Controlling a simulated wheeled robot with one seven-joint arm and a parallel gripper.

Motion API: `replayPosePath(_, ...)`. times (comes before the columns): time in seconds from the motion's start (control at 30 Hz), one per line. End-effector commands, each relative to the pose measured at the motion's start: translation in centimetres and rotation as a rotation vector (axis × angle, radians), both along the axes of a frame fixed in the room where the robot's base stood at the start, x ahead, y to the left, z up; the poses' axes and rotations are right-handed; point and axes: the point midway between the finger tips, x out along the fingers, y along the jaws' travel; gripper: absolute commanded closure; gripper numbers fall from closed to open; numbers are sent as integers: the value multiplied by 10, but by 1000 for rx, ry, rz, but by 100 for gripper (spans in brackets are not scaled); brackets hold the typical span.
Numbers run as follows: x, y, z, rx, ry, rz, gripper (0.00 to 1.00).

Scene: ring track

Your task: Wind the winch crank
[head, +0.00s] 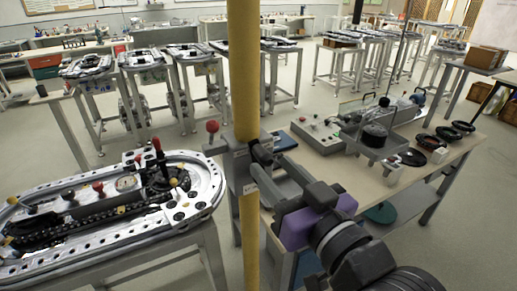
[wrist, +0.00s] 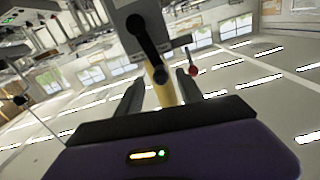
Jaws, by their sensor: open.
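A grey winch box (head: 240,166) is mounted on a tall yellow pole (head: 243,70) in the middle of the head view. Its black crank (head: 261,153) faces my gripper. In the wrist view the crank (wrist: 147,42) slants from upper left down to the centre, and its lower end shows between my fingers. My gripper (head: 272,177) is open at the winch, its purple body at lower right. In the wrist view the two fingers (wrist: 161,84) stand apart on either side of the crank's lower end. I cannot tell whether either finger touches it.
A red-knobbed lever (head: 212,128) sticks out left of the winch. An oval track table (head: 190,213) stands at left. A workbench (head: 440,168) with boxes and black rings lies at right, close to my arm. Several more track tables stand behind, with open floor between.

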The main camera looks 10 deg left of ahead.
Motion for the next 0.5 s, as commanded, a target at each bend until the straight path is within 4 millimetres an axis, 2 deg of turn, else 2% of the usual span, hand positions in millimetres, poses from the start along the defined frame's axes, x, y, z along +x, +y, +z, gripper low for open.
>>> replayPosePath(0.3,40,28,2,-2,-1,2,55)
replayPosePath(0.5,52,35,1,-2,-2,0,55)
